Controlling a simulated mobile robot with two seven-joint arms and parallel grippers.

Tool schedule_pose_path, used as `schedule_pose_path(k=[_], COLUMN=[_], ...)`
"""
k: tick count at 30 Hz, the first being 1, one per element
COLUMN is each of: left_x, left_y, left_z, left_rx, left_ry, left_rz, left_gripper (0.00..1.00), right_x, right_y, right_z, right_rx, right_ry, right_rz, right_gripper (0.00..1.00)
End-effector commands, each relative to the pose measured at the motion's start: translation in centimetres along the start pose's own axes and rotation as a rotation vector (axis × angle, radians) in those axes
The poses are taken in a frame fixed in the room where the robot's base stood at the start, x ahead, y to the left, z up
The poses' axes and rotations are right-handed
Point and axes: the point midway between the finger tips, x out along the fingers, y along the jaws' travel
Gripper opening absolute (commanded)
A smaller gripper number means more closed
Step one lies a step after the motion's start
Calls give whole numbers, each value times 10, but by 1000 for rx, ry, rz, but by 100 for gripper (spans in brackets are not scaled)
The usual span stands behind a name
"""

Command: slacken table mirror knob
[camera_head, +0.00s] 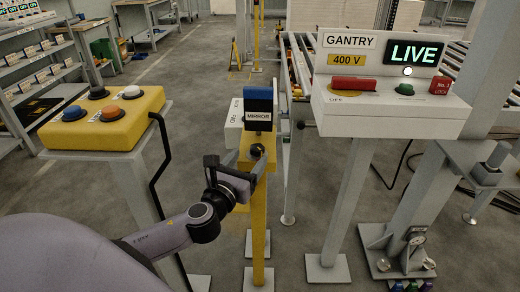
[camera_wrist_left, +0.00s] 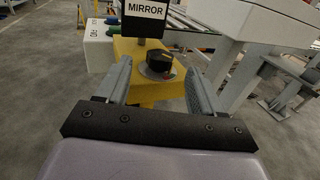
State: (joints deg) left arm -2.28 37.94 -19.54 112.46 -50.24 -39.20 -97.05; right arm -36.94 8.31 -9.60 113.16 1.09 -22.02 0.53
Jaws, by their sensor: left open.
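The mirror knob (camera_wrist_left: 158,62) is black and round, on the front of a yellow block on a yellow post (camera_head: 259,225). It also shows in the head view (camera_head: 257,151), just beyond my left gripper (camera_head: 243,164). A MIRROR label (camera_head: 258,116) sits above the knob, below a dark blue panel (camera_head: 258,93). In the left wrist view my left gripper (camera_wrist_left: 160,88) is open, with one finger on each side of the knob. The fingers look apart from the knob. My right gripper is not in view.
A yellow button box (camera_head: 105,130) on a grey stand is at left. A white GANTRY panel (camera_head: 388,115), with a lit LIVE sign (camera_head: 413,54), stands close at right. Grey floor lies between the stands. A roller conveyor (camera_head: 297,65) is behind.

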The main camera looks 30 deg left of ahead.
Motion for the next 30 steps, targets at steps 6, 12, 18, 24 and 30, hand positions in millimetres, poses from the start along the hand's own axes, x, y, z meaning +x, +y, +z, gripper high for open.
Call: schedule_pose_path(k=[6,12,18,24,30], left_x=[30,51,60,61,61], left_y=[0,0,0,0,0], left_z=[0,-1,0,-1,-1], left_rx=[-3,-4,-4,-4,-4], left_ry=[-1,2,2,2,3], left_rz=[1,0,0,-1,-1], left_gripper=[67,67,67,67,22], right_x=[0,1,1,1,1], right_y=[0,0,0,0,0], right_z=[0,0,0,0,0], right_rx=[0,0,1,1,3], right_ry=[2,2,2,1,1], right_rz=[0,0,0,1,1], right_gripper=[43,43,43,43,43])
